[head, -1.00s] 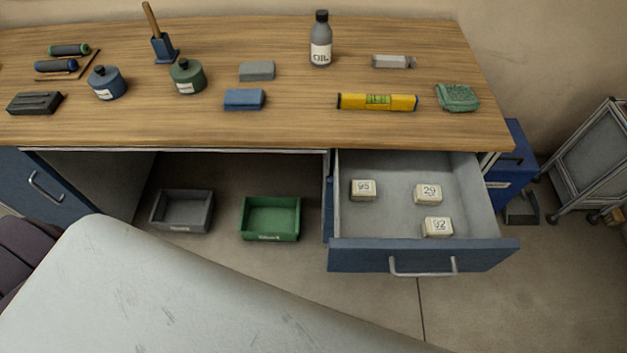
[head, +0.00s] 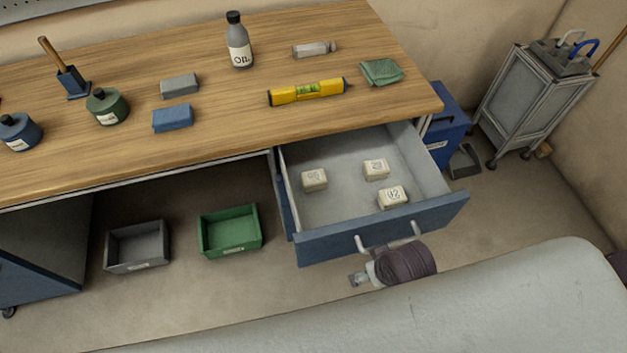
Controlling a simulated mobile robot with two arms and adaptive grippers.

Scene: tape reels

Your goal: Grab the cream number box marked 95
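The cream number box marked 95 (head: 314,180) sits in the open drawer (head: 340,242), on the left side of its floor. Its number is blurred now but read 95 in the earlier head view. A box marked 29 (head: 376,169) lies to its right, and a third cream box (head: 393,197), its number hard to read, lies nearer the drawer front. A gripper, seemingly my right (head: 356,279), is low by the drawer handle, outside the drawer and apart from the boxes. Its fingers are too small to judge. My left gripper is out of view.
The wooden worktop (head: 225,140) overhangs the drawer's back. On it are a yellow level (head: 307,92), an oil bottle (head: 239,42) and blocks. A green bin (head: 229,231) and a grey bin (head: 137,246) stand below, left of the drawer. The drawer is open above.

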